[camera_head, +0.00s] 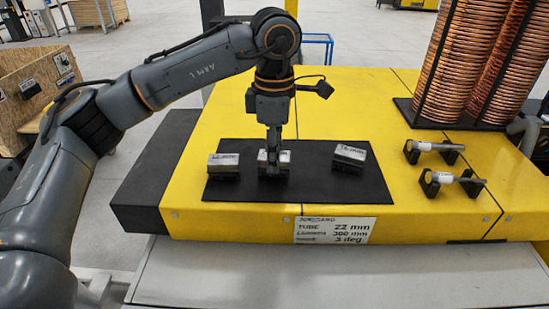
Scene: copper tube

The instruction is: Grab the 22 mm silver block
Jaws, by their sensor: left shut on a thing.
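Three silver blocks with dark lower parts stand on a black mat (300,190) on the yellow table. The middle silver block (283,158) has my left gripper (273,165) on it from above. My left gripper is shut on this block, and its fingers hide part of it. The left silver block (223,161) and the right silver block (349,157) stand apart on either side. Their top markings are too small to read surely, so I cannot tell which block is 22 mm. My right gripper is not in view.
A sign (335,230) on the table's front reads tube 22 mm. Two silver cylinders rest on black holders (433,150) at the right. Coiled copper tube (470,60) stands on a black rack at the back right. A wooden crate (38,80) is at the far left.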

